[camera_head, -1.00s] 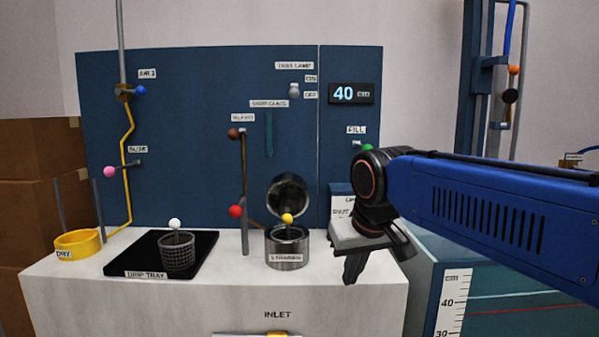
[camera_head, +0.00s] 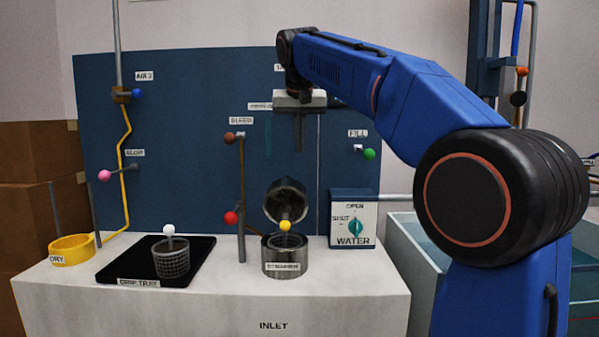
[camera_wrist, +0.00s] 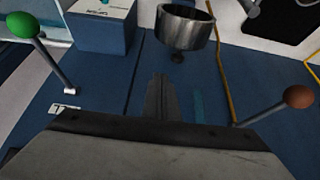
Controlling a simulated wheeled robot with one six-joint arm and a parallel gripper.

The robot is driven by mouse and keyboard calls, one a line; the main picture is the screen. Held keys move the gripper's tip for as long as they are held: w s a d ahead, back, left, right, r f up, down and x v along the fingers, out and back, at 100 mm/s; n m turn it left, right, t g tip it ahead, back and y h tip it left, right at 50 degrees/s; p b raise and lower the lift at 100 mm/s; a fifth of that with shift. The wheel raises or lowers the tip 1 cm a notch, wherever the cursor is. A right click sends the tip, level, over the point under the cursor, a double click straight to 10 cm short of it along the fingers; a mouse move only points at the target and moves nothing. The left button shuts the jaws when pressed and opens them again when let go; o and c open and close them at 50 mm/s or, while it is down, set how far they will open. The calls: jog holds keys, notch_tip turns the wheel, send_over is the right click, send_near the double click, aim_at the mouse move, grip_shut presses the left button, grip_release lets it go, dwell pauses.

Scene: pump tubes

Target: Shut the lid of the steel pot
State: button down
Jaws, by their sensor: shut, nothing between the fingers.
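The steel pot (camera_head: 285,262) stands on the white bench, with a strainer label on its front. Its lid (camera_head: 284,200) is open, tilted up at the back. A yellow ball (camera_head: 285,226) rises from a mesh basket inside the pot. My gripper (camera_head: 299,148) is shut and empty, pointing down in front of the blue panel, above the lid and slightly right of it. In the wrist view my shut fingers (camera_wrist: 160,78) point toward a round steel part (camera_wrist: 186,26) with a small dark knob; whether it is lid or pot I cannot tell. The fingers are apart from it.
A red-knobbed lever (camera_head: 232,217) stands just left of the pot. The water box (camera_head: 352,222) stands right of it. A drip tray (camera_head: 120,270) with a basket (camera_head: 172,259) and a yellow ring (camera_head: 71,250) lie left. A green-knobbed lever (camera_head: 369,154) is right of my gripper.

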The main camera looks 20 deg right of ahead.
aim_at(298, 182)
jog(key=x, duration=0.6)
jog(key=w+x, duration=0.1)
jog(key=x, duration=0.3)
jog(key=shift+w+r, duration=0.1)
jog(key=shift+r, duration=0.25)
jog(key=shift+s+a+f, duration=0.1)
jog(key=shift+s+a, duration=0.1)
jog(key=shift+s, duration=0.4)
jog(key=shift+s+a+f, duration=0.15)
jog(key=shift+s+a, duration=0.1)
jog(key=shift+s, duration=0.4)
jog(key=shift+s+a+f, duration=0.1)
jog(key=shift+s+a, duration=0.1)
jog(key=shift+s, duration=0.4)
